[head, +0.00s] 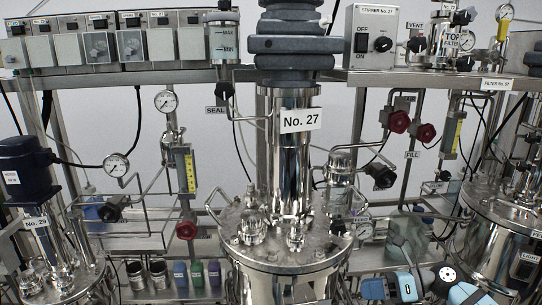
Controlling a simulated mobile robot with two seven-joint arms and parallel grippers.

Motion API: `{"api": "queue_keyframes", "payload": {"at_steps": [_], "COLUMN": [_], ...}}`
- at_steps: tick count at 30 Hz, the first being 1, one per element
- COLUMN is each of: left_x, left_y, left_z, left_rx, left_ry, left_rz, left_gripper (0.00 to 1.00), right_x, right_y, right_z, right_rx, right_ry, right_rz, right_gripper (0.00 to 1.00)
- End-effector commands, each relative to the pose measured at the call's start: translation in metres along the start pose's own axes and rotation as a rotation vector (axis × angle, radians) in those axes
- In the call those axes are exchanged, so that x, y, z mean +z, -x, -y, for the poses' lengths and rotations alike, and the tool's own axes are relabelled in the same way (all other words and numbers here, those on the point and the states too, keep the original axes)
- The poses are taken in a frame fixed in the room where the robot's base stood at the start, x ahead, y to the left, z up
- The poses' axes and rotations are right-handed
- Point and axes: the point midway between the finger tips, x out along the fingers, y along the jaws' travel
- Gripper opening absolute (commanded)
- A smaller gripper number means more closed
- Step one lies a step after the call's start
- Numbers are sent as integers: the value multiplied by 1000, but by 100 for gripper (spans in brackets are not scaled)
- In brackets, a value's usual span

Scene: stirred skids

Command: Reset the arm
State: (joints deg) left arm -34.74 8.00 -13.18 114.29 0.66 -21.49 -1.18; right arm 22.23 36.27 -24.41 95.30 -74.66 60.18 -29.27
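My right arm shows low at the right in the head view, in blue, white and grey. What seems to be my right gripper (392,287) is at the bottom edge, in front of the bench right of the No. 27 vessel. Its fingertips are not clear, so I cannot tell whether it is open or shut. I see nothing clearly held in it. My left gripper is not in view.
The steel vessel No. 27 (290,255) stands in the centre under its stirrer column (290,150). Vessel No. 29 (62,275) is at left, another vessel (490,230) at right. Pipes, red valve knobs (398,122) and gauges crowd around. Small bottles (197,274) stand low left.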

Motion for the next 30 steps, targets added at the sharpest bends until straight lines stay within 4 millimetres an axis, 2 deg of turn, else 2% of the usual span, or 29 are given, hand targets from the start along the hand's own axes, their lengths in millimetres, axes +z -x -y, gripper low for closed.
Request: {"api": "queue_keyframes", "payload": {"at_steps": [1, 4, 8, 11, 14, 16, 18, 21, 25, 27, 30], "left_x": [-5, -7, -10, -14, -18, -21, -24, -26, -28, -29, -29], "left_y": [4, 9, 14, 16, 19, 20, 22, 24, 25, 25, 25], "left_z": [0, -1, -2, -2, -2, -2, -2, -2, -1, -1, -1], "left_rx": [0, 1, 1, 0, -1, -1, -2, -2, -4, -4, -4], "left_ry": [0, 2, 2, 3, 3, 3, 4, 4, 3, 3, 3], "left_rz": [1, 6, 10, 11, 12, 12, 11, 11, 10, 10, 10], "left_gripper": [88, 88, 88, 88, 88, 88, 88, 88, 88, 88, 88], "right_x": [-12, -28, -56, -90, -137, -177, -218, -269, -311, -322, -325], "right_y": [-17, -35, -42, -39, -35, -32, -31, -31, -32, -33, -33], "right_z": [-16, -36, -47, -47, -47, -49, -56, -70, -88, -93, -95], "right_rx": [61, 155, 236, 266, 267, 250, 223, 176, 126, 111, 106], "right_ry": [-125, -405, -822, -1172, -1541, -1799, -2041, -2327, -2563, -2626, -2647], "right_rz": [112, 345, 630, 832, 1020, 1138, 1238, 1344, 1418, 1436, 1442], "right_gripper": [38, 38, 38, 38, 38, 38, 38, 38, 38, 38, 38]}}
